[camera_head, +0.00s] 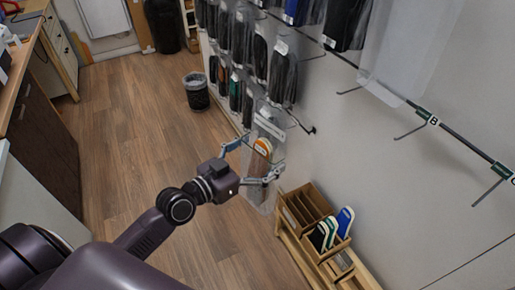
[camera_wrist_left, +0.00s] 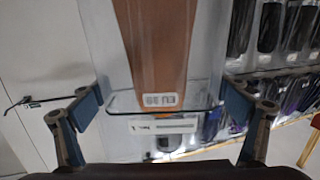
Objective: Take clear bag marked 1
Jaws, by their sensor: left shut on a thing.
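A clear bag (camera_head: 266,132) hangs along the wall, at the near end of a row of hanging bags. A pale insole with an orange patch shows through it. My left gripper (camera_head: 254,161) has its fingers on either side of the bag and is shut on it. My right gripper is not in view.
Bags with dark insoles (camera_head: 283,75) hang on the wall rack behind. Bare hooks by tag B (camera_head: 433,120) stick out at right. A bin (camera_head: 196,92) stands behind; the wooden floor at left is clear.

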